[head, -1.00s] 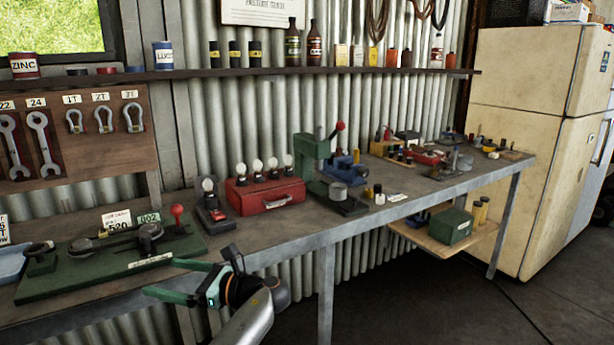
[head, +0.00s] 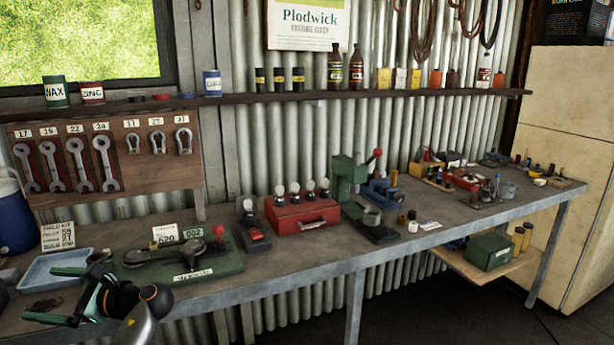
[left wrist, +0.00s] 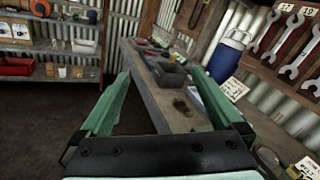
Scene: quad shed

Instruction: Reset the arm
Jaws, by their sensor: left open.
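My left gripper (head: 52,295) is in the lower left of the head view, at the front edge of the workbench (head: 290,262). Its green fingers are spread apart and point left, with nothing between them. In the left wrist view the two fingers (left wrist: 158,75) reach forward wide apart, with the bench beyond them. A blue tray (head: 62,268) lies behind the gripper in the head view. My right gripper is in neither view now.
A green board with a lever device (head: 195,262) lies right of the gripper. A red box with bulbs (head: 302,215) and a green press (head: 347,178) stand farther right. In the left wrist view, shelves with bins (left wrist: 50,50) stand across open floor (left wrist: 60,110).

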